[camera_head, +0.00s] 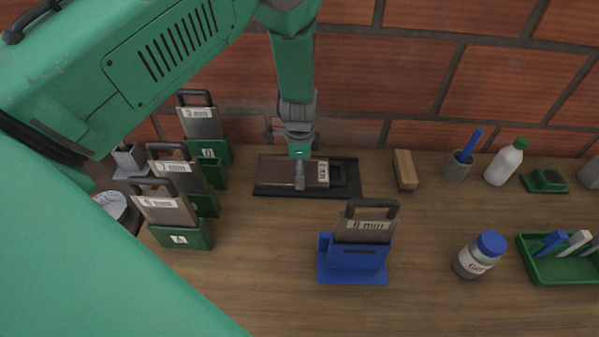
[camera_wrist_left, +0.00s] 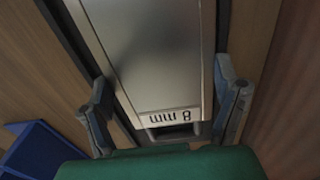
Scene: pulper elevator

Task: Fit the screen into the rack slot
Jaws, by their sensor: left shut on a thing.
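A flat grey screen (camera_head: 275,171) with a black handle lies on a black tray (camera_head: 348,190) near the wall. Its label reads "8 mm" in the left wrist view (camera_wrist_left: 170,117). My left gripper (camera_head: 299,180) is over it from above, with its fingers (camera_wrist_left: 165,105) shut on the screen's two long edges. Another screen (camera_head: 366,232) stands upright in a blue rack (camera_head: 352,265) at the front; its label digit is hard to read. Three green holders (camera_head: 181,237) at the left each carry an upright screen (camera_head: 165,208). My right gripper is out of view.
A wooden block (camera_head: 404,170), a grey cup with a blue pen (camera_head: 457,166) and a white bottle (camera_head: 504,163) stand right of the tray. A blue-lidded jar (camera_head: 480,256) and a green bin (camera_head: 562,267) are at the right. The brick wall (camera_head: 415,75) is close behind.

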